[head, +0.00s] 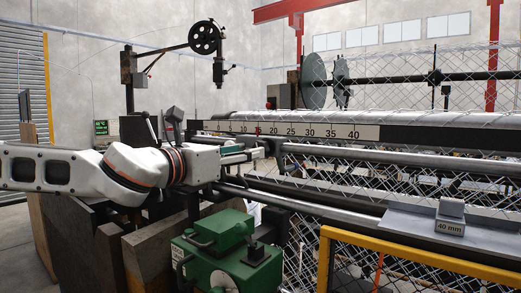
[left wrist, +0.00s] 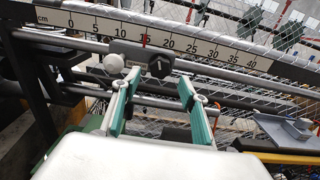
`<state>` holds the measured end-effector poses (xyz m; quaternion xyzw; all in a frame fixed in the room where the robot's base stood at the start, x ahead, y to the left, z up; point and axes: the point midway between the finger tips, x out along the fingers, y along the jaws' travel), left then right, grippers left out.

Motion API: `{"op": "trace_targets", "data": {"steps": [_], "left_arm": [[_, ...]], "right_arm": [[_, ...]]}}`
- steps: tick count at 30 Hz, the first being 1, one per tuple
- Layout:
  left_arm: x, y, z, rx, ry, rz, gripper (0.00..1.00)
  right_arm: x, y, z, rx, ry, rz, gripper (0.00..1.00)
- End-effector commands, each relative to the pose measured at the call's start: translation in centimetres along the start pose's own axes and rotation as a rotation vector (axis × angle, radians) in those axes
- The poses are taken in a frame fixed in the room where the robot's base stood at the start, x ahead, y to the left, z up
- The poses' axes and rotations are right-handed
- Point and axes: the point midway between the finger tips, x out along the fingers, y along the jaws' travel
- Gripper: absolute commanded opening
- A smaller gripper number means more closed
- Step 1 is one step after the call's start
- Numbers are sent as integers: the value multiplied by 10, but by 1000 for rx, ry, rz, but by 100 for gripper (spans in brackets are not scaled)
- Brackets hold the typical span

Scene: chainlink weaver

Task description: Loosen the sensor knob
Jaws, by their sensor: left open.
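The sensor knob (left wrist: 160,66) shows in the left wrist view as a dark knob with a pale line. It sits on a grey block (left wrist: 130,52) below the red 15 mark of the cm scale (left wrist: 185,45). A round pale part (left wrist: 113,63) is on the same block, to the left. My left gripper (left wrist: 158,77) is open, its teal fingers on either side of the knob in the picture. I cannot tell whether they touch it. In the head view my left gripper (head: 257,150) is at the rail below the scale and hides the knob. My right gripper is not in view.
Long rails (head: 345,159) run right from the gripper, with chain-link mesh (head: 455,185) behind and below. A green machine (head: 228,250) stands below the arm. A yellow guard rail (head: 400,255) and a grey block labelled 40 mm (head: 450,222) are at the right front.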

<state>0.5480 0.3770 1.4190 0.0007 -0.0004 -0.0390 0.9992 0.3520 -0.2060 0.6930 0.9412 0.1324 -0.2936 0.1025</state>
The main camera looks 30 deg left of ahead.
Motion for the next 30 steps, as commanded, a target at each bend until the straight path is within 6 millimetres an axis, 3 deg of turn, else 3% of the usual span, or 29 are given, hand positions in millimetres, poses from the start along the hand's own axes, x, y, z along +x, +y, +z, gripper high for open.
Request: {"op": "trace_targets", "data": {"steps": [18, 30], "left_arm": [[54, 0, -1, 0, 2, 1, 43], [63, 0, 0, -2, -1, 0, 43]], "right_arm": [[1, 12, -9, 0, 5, 20, 40], [0, 10, -2, 2, -9, 18, 40]]}}
